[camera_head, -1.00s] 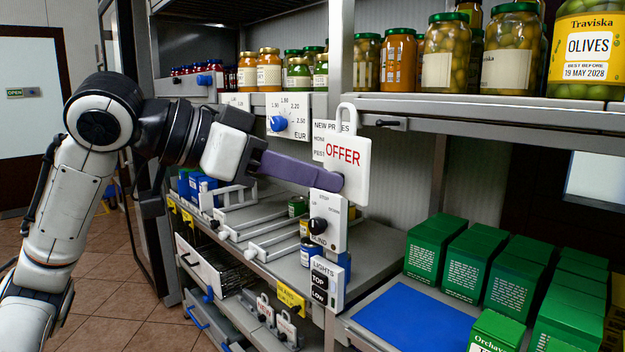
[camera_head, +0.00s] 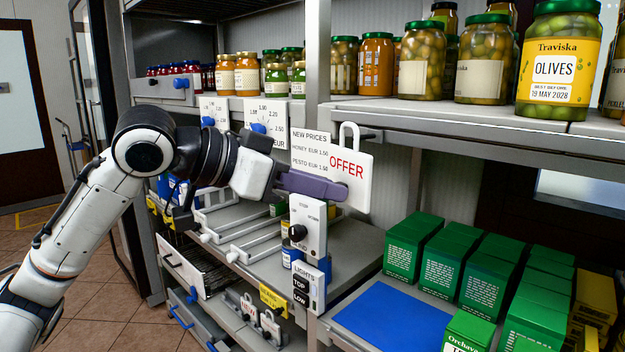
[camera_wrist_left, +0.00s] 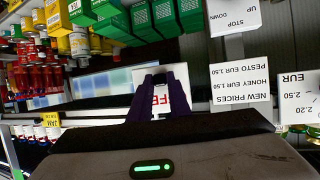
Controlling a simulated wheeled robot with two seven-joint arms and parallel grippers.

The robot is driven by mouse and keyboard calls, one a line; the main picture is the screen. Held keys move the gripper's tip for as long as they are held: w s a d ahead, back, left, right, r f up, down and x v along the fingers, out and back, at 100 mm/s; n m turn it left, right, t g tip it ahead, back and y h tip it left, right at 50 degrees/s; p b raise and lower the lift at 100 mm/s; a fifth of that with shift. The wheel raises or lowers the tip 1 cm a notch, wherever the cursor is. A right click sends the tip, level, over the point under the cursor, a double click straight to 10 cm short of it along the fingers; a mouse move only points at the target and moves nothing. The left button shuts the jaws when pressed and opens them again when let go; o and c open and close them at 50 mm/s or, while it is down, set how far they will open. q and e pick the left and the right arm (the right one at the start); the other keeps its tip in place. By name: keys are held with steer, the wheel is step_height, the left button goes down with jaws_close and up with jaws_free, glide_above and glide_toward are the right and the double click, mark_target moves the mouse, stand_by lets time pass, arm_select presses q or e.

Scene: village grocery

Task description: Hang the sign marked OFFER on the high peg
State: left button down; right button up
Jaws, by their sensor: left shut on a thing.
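The white sign marked OFFER (camera_head: 350,186), with a loop handle on top, is upright in the head view, in front of the upper shelf edge. My left gripper (camera_head: 338,190) is shut on it from the left. In the wrist view the sign (camera_wrist_left: 178,92) shows between my dark fingers (camera_wrist_left: 163,88), its lettering partly hidden. A peg (camera_head: 371,135) on the upper shelf edge shows just right of the loop (camera_head: 349,133); the loop partly covers it. I cannot tell whether loop and peg touch. My right gripper is not in view.
A NEW PRICES card (camera_head: 310,150) is right beside the sign on the left. A STOP/DOWN switch box (camera_head: 308,225) and LIGHTS box (camera_head: 309,280) are below it. Olive jars (camera_head: 487,62) stand on the shelf above. Green boxes (camera_head: 414,246) and a blue mat (camera_head: 390,318) lie below right.

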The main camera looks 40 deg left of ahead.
mark_target(336, 182)
arm_select(q)
steer(key=shift+w+p, duration=0.8)
steer(key=shift+w, duration=0.25)
steer(key=shift+w+d+p, duration=0.1)
steer(key=shift+w+p, duration=0.3)
steer(key=shift+w, duration=0.1)
steer(key=shift+w+f+p, duration=0.3)
steer(key=shift+w+f, duration=0.3)
steer(key=shift+w, duration=0.05)
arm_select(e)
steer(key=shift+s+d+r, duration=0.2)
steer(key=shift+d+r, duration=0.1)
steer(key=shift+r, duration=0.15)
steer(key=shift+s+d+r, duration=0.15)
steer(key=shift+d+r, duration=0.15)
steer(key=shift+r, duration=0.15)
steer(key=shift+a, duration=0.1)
arm_select(q)
steer(key=c, duration=1.6)
jaws_free()
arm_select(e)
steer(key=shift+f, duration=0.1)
